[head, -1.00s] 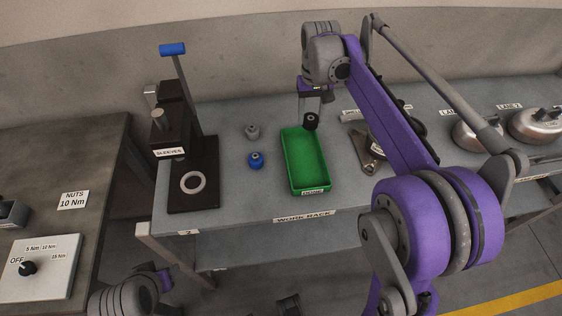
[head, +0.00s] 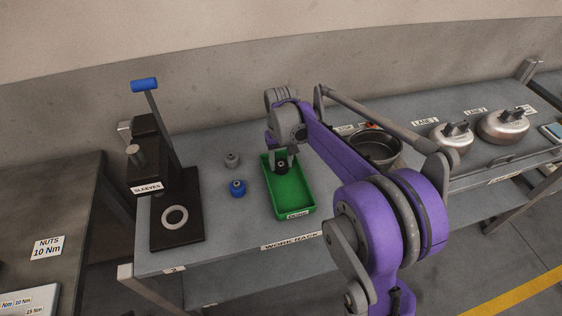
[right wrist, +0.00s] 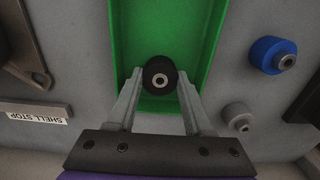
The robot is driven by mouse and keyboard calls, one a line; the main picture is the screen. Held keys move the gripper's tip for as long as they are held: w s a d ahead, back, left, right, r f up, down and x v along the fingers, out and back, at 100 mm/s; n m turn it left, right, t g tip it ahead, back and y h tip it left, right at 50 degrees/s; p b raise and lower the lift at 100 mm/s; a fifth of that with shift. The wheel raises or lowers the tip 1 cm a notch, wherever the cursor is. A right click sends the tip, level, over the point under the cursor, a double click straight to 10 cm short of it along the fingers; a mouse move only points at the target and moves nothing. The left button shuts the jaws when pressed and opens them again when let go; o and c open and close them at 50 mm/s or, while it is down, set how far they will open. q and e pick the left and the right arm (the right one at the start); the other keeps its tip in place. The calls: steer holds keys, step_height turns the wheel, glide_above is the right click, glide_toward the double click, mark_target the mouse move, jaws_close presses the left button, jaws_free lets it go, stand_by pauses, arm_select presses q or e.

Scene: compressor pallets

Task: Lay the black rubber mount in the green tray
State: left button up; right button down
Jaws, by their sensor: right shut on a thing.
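The black rubber mount (head: 282,169) is between the fingers of my right gripper (head: 282,160), at the back part of the green tray (head: 291,200). In the right wrist view the mount (right wrist: 160,77) shows its round end with a metal centre, held between the two fingertips (right wrist: 159,80). The green tray floor (right wrist: 162,30) lies behind it. I cannot tell whether the mount touches the tray floor. The rest of the tray is empty. My left gripper is out of view.
A blue mount (head: 237,188) and a grey mount (head: 232,160) stand left of the tray. A press with a blue handle (head: 145,85) stands further left. A metal pot (head: 374,146) and compressor shells (head: 503,125) are to the right.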

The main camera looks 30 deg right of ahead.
mark_target(281, 164)
steer(key=shift+f, duration=0.2)
steer(key=shift+c, duration=1.5)
jaws_free()
step_height(281, 164, up, 12)
steer(key=p, duration=0.1)
steer(key=s+a+f+n+t, duration=0.1)
steer(key=s+a+f, duration=0.2)
steer(key=s, duration=0.5)
steer(key=s+a+f+t, duration=0.2)
steer(key=s+a+f, duration=0.2)
steer(key=s, duration=0.3)
steer(key=s+a+f+n+t, duration=0.1)
steer(key=s+a+f+t, duration=0.1)
steer(key=s, duration=0.6)
step_height(281, 164, down, 3)
steer(key=shift+s+a+r+n, duration=0.2)
steer(key=shift+s+a+n, duration=0.1)
steer(key=shift+a, duration=0.55)
